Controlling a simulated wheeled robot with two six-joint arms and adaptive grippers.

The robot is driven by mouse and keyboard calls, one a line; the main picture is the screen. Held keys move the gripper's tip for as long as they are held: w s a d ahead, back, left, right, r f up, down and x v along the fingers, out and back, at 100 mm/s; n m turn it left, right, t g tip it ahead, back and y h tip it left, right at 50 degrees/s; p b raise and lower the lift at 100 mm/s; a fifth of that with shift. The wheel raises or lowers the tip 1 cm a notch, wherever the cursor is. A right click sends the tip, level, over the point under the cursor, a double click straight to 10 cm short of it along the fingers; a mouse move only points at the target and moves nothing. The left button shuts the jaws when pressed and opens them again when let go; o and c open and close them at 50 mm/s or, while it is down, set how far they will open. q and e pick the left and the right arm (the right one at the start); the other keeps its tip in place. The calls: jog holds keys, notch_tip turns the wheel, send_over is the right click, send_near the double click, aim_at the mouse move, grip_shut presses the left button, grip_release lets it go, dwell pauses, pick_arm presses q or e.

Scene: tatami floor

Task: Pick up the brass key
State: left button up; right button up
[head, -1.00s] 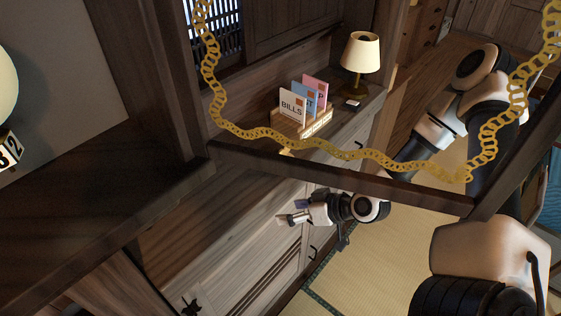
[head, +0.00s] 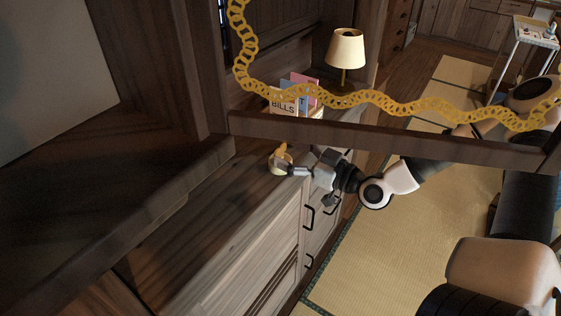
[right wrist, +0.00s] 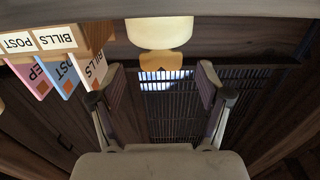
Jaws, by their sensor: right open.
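No thing that I can name for certain as the brass key shows. A small cream, rounded thing with a yellow-tan top (head: 281,158) stands on the wooden cabinet top (head: 185,215). In the right wrist view its cream body (right wrist: 160,32) and tan part show upside down, beyond and between the fingers. I cannot tell whether the tan part is the key. My right gripper (head: 297,169) reaches in from the right beside it in the head view. In the right wrist view the fingers (right wrist: 162,76) are spread, with nothing gripped. My left gripper is not in view.
A letter rack with BILLS and other cards (head: 285,100) and a lamp (head: 346,50) stand farther back. A gold chain (head: 380,100) and dark wooden beam (head: 390,139) cross the head view. Tatami floor (head: 380,250) lies to the right.

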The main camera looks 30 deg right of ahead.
aim_at(281, 149)
jog(key=x, duration=0.3)
jog(key=shift+w+a+b, duration=0.15)
jog(key=shift+a+b, duration=0.05)
jog(key=shift+b, duration=0.2)
jog(key=shift+d, duration=0.1)
jog(key=c, duration=1.1)
